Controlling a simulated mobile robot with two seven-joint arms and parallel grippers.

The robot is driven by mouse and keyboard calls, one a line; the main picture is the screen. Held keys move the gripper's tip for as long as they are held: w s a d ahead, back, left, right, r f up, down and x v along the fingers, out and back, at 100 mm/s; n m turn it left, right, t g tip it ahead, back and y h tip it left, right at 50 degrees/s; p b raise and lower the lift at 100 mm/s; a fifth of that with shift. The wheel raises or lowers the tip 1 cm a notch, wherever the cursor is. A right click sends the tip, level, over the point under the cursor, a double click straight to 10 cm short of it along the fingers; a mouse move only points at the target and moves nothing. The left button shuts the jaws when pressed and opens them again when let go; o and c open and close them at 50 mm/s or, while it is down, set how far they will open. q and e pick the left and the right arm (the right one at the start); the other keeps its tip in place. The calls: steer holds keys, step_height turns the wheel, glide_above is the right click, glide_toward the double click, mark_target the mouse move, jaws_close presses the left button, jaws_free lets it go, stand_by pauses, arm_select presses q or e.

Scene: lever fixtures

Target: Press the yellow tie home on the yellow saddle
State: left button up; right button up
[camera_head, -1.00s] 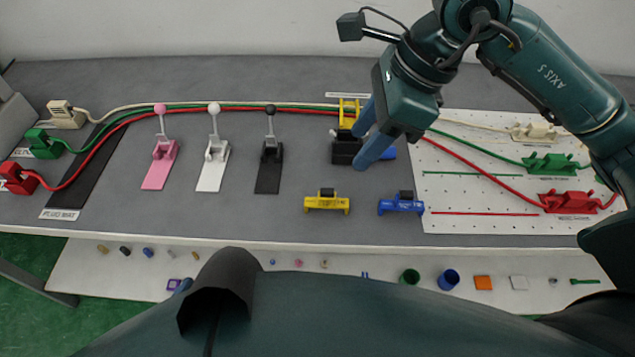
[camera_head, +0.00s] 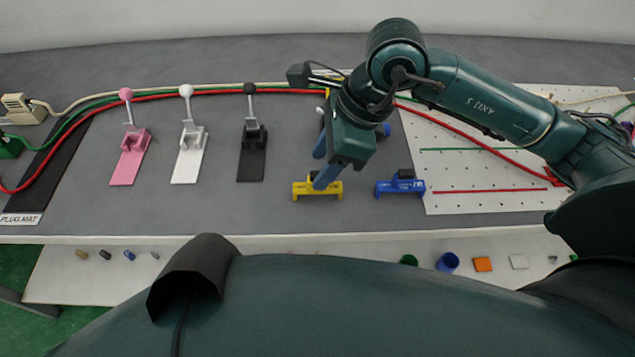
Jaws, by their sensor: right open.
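A low yellow fixture (camera_head: 303,190), seemingly the yellow saddle with its tie, lies near the front of the bench. I cannot tell the saddle and tie apart. My right gripper (camera_head: 319,171) is open and comes in from above. Its nearer blue finger overlaps the top of the yellow fixture in the view and hides the dark part there; I cannot tell whether they touch. The other finger is behind it, over grey bench. My left gripper is not in view.
A similar blue fixture (camera_head: 388,188) is just right. Pink (camera_head: 127,165), white (camera_head: 187,165) and black (camera_head: 251,165) lever fixtures stand to the left. Cables run behind. A perforated white board (camera_head: 470,175) is at right. A yellow upright piece behind is mostly hidden by my arm.

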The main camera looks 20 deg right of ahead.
steer(key=x, duration=0.4)
steer(key=shift+s+d+f, duration=0.15)
steer(key=shift+s+f, duration=0.1)
steer(key=shift+f, duration=0.1)
steer(key=shift+c, duration=0.2)
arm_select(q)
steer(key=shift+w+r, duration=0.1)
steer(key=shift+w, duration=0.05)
arm_select(e)
jaws_close()
